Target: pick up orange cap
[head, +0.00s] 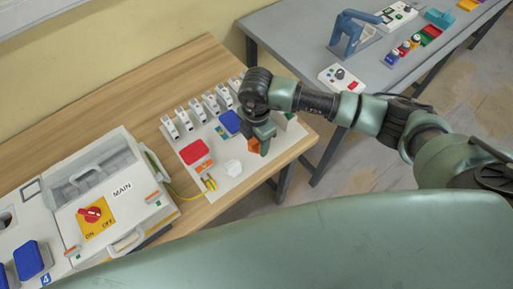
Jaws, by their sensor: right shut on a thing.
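My right gripper (263,148) comes in from the right over the white board (234,182), pointing down near the board's right edge. It is shut on the orange cap (253,145), which shows at the left of its fingertips. Part of the cap is hidden by the fingers. I cannot tell whether the cap touches the board. My left gripper is not in view.
The board carries a red cover (195,152), a blue cover (230,122), a white block (233,167) and several breakers along its back. A box marked MAIN (110,215) with a red knob stands left. A grey table (300,30) stands behind right.

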